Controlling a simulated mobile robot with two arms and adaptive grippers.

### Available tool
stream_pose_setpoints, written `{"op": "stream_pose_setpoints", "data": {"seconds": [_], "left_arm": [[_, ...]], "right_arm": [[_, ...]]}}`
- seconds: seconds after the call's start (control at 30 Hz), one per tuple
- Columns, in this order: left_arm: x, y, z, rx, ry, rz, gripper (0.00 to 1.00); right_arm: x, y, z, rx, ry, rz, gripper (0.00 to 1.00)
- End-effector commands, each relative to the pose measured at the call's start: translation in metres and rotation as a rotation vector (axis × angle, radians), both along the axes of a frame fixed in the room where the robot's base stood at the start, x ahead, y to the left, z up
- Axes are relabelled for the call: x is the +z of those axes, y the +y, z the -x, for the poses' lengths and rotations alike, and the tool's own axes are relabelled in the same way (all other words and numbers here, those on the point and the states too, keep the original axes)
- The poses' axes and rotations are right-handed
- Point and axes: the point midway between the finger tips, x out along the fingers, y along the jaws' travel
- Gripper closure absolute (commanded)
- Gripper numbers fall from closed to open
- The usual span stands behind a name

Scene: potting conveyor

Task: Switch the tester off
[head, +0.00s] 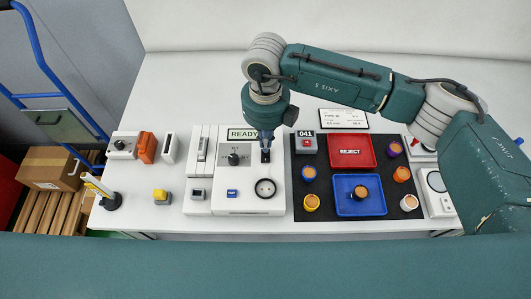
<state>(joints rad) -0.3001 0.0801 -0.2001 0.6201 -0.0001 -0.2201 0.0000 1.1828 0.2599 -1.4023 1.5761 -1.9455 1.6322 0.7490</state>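The tester (250,201) is a white box on the white table, left of the black mat. Its display (243,133) reads READY. A black rotary knob (233,159) sits on its grey dial panel, a blue button (232,193) below that, and a round black-rimmed socket (265,188) at the lower right. My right gripper (266,156) points down over the tester's upper right, beside the knob. Its fingers look together, with nothing seen held. A small dark part of the tester lies at the fingertips, mostly hidden; contact cannot be told. My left gripper is not in view.
The black mat (325,212) carries a red REJECT tray (366,164), a blue tray (341,208) and several coloured cups. A counter (306,144) reads 041. Smaller devices stand left of the tester.

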Motion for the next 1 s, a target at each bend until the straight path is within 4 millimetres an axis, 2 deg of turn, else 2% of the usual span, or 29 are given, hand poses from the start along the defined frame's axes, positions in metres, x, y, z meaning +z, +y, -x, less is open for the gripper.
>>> {"op": "stream_pose_setpoints", "data": {"seconds": [1.0], "left_arm": [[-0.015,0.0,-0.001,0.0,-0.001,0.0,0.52]], "right_arm": [[-0.015,0.0,0.0,0.0,0.0,0.0,1.0]]}}
